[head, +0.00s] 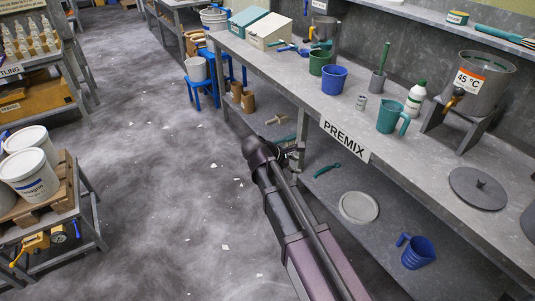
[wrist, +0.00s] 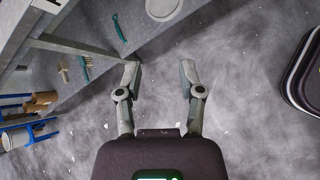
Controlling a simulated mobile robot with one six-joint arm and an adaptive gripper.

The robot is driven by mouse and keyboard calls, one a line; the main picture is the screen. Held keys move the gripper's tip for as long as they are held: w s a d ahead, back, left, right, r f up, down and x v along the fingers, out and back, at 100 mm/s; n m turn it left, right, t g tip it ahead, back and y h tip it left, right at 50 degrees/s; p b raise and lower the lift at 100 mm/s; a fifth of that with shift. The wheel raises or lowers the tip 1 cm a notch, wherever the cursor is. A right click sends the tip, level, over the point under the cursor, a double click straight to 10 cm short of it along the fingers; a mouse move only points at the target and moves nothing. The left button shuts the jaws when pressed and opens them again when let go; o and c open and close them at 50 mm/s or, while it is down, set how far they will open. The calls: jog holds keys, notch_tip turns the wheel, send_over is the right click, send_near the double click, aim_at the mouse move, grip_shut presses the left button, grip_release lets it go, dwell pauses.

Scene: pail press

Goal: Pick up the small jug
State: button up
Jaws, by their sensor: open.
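My gripper (wrist: 160,75) is open and empty over the floor in the wrist view. In the head view my gripper (head: 291,152) is beside the bench's front edge, left of and apart from both jugs. No jug shows in the wrist view.
The lower shelf holds a pale lid (head: 359,207) and a teal tool (head: 327,170).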

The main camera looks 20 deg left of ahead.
jog(key=s+d+m+g+y+p, duration=0.2)
jog(key=s+d+m, duration=0.1)
jog(key=d+m, duration=0.4)
jog(key=s+d+m+g+y+p, duration=0.2)
jog(key=s+d+m, duration=0.2)
jog(key=d, duration=0.9)
jog(key=s+d+m+g+y+p, duration=0.1)
jog(key=s+d+m+g+y, duration=0.1)
jog(key=d+m, duration=0.8)
jog(key=shift+s+d+m+g+y+p, duration=0.3)
jog(key=shift+s+g+y+p, duration=0.15)
jog(key=shift+s, duration=0.75)
jog(key=shift+a+f, duration=0.1)
